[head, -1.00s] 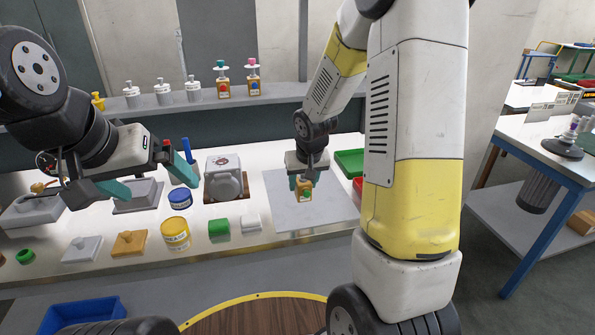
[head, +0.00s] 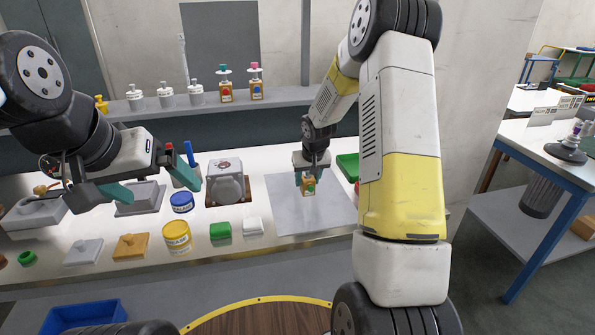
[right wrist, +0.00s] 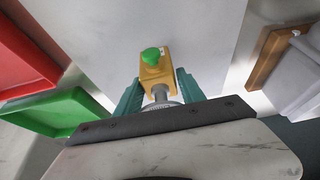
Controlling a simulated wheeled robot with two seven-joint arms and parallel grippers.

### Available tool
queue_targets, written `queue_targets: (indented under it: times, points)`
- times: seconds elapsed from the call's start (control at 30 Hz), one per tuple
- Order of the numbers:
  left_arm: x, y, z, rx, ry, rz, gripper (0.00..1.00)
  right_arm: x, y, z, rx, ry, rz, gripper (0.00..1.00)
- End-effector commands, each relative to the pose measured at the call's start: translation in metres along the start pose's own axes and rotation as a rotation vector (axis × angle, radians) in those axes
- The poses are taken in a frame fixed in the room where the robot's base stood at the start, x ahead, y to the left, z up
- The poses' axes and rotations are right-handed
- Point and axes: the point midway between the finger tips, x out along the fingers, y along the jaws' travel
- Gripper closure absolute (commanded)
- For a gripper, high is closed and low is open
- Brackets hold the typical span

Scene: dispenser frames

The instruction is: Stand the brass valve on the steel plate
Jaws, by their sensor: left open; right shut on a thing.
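The brass valve (head: 309,187) is a yellow-brown block with a green knob on its face. My right gripper (head: 311,174) is shut on it from above, and the valve hangs roughly upright below the fingers. In the right wrist view the valve (right wrist: 156,74) sits between the teal fingers, with a grey stem towards the palm. The steel plate (head: 310,218) is a flat grey sheet on the bench, behind and below the valve in the picture. I cannot tell whether the valve touches it. My left gripper (head: 155,188) is open and empty above the bench's left part.
A green tray (head: 348,166) lies right of the plate; a red tray (right wrist: 22,55) shows beside it in the wrist view. A grey machine on a wooden base (head: 228,185), a white block (head: 253,226) and a yellow tin (head: 177,238) stand left. The plate's front is clear.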

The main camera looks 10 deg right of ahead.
Motion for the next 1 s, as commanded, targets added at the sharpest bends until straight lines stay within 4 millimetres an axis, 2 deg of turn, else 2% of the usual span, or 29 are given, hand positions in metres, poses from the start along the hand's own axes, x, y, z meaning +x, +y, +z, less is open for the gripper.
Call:
queue_targets:
  times: [0.27,0.3,0.37,0.4,0.77,0.87,1.0]
  points:
    - [0.0,0.0,0.0,0.0,0.0,0.0,0.0,0.002,-0.001,0.0,0.0,0.002,0.0,1.0]
    - [0.0,0.0,0.0,0.0,0.0,0.0,0.0,0.002,0.0,0.001,0.0,0.0,0.0,0.46]
    - [0.0,0.0,0.0,0.0,0.0,0.0,0.0,0.002,0.0,0.001,0.0,0.0,0.0,0.34]
    - [0.0,0.0,0.0,0.0,0.0,0.0,0.0,0.002,0.0,0.001,0.0,0.0,0.0,0.31]
    - [0.0,0.0,0.0,0.0,0.0,0.0,0.0,-0.003,0.0,-0.001,0.001,0.003,0.0,0.31]
    - [0.0,0.0,0.0,0.0,0.0,0.0,0.0,-0.015,0.0,-0.002,0.001,0.004,0.0,0.31]
    - [0.0,0.0,0.0,0.0,0.0,0.0,0.0,-0.044,0.001,-0.002,0.001,0.005,0.001,0.31]
